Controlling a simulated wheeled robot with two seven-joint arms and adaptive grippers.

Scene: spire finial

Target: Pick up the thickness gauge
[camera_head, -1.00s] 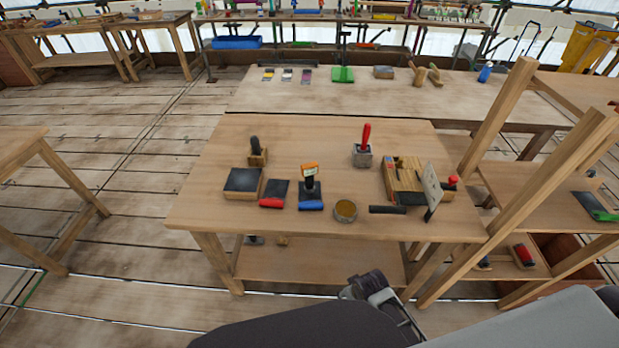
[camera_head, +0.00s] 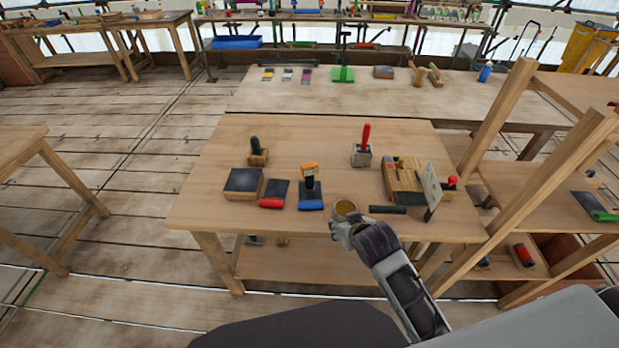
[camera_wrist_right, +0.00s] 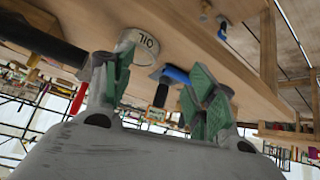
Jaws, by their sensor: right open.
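The likely thickness gauge is a small orange-topped device (camera_head: 309,170) with a dark lower part. It stands upright near the middle of the workbench, just behind a blue-handled dark block (camera_head: 311,196). In the right wrist view a small orange shape (camera_wrist_right: 161,95) shows between the fingers, farther off, partly hidden. My right gripper (camera_head: 338,229) is at the bench's front edge, beside the oil tin (camera_head: 345,208), in front and right of the gauge. In its wrist view the gripper (camera_wrist_right: 160,88) is open, with green pads apart and nothing held. My left gripper is not in view.
The oil tin (camera_wrist_right: 140,41) is close to one finger. A red-handled dark block (camera_head: 273,194) and a dark flat block (camera_head: 243,182) lie left. A black handle (camera_head: 388,209), wooden box (camera_head: 402,178) and upright panel (camera_head: 432,190) stand right.

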